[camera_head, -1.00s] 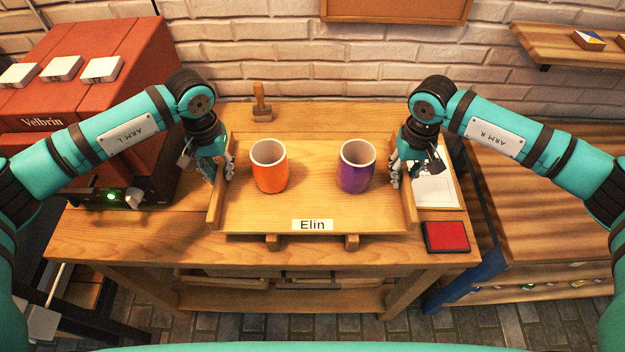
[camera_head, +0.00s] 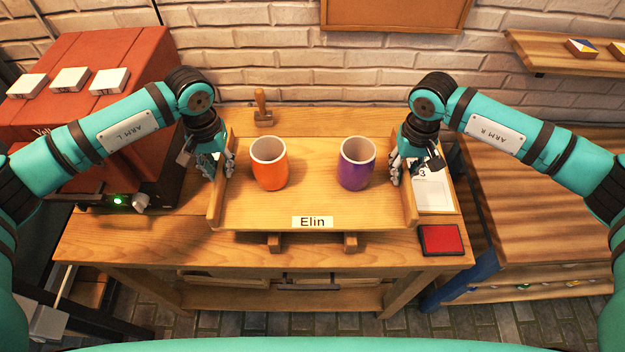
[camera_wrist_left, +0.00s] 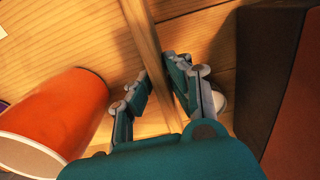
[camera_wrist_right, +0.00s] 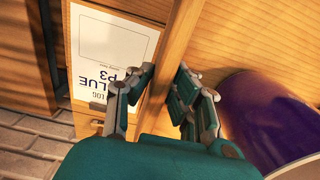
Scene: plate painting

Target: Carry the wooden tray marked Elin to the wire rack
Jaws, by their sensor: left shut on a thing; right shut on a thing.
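The wooden tray marked Elin (camera_head: 255,217) is in the middle of the head view, with its name label on the front edge. An orange mug (camera_head: 268,172) and a purple mug (camera_head: 357,172) stand upright on it. My left gripper (camera_head: 222,172) is shut on the tray's left side wall, which also shows between the fingers in the left wrist view (camera_wrist_left: 143,40). My right gripper (camera_head: 397,176) is shut on the right side wall, seen in the right wrist view (camera_wrist_right: 178,50). The tray appears level, a little above the table. I cannot make out a wire rack.
The wooden table (camera_head: 120,238) lies below, with two small blocks (camera_head: 275,242) under the tray's front. A stamp (camera_head: 263,112) stands behind; a red pad (camera_head: 440,240) and a printed card (camera_head: 435,193) are at right. A red machine (camera_head: 110,60) stands left, a slatted bench (camera_head: 530,210) right.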

